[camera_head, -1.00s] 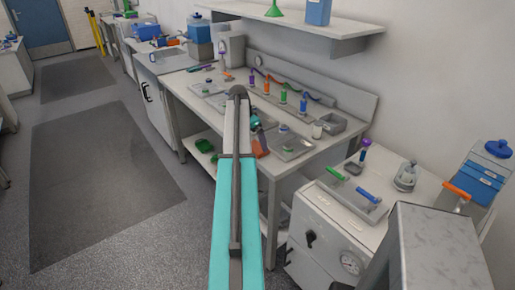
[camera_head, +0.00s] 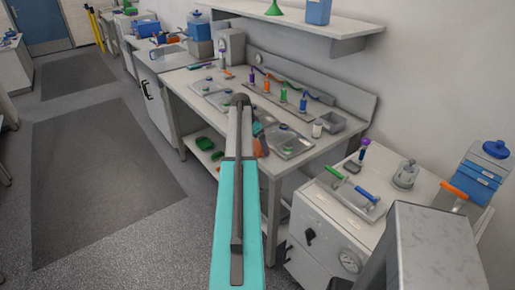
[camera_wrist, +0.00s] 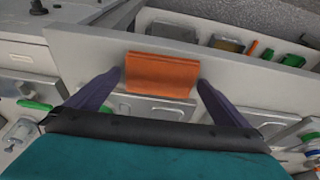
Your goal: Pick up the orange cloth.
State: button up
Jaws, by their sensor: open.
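In the head view, a small part of the cloth (camera_head: 261,147) shows just right of my arm. My gripper (camera_wrist: 161,82) is open, with one dark finger on each side of the cloth. The fingertips are close to its left and right edges; I cannot tell whether they touch it. In the head view my arm hides most of the gripper.
The workbench (camera_head: 328,147) carries metal trays (camera_head: 292,146) and a rack of coloured-handled tools near the wall. A shelf (camera_head: 290,24) hangs above. A lower shelf (camera_wrist: 285,81) holds green and orange items. A white cabinet (camera_head: 318,237) stands at the right.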

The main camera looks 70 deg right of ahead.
aim_at(258, 145)
jog(key=c, duration=0.9)
jog(key=shift+r, duration=0.15)
jog(key=shift+c, duration=0.2)
jog(key=shift+r+b, duration=0.9)
jog(key=shift+r, duration=0.45)
jog(key=shift+a+r, duration=0.15)
jog(key=shift+r, duration=0.1)
jog(key=s+a+b, duration=0.2)
jog(key=a, duration=0.5)
jog(key=s+a+r+b, duration=0.1)
jog(key=s+a+b, duration=0.1)
jog(key=a, duration=0.6)
jog(key=shift+r, duration=0.25)
jog(key=shift+s, duration=0.1)
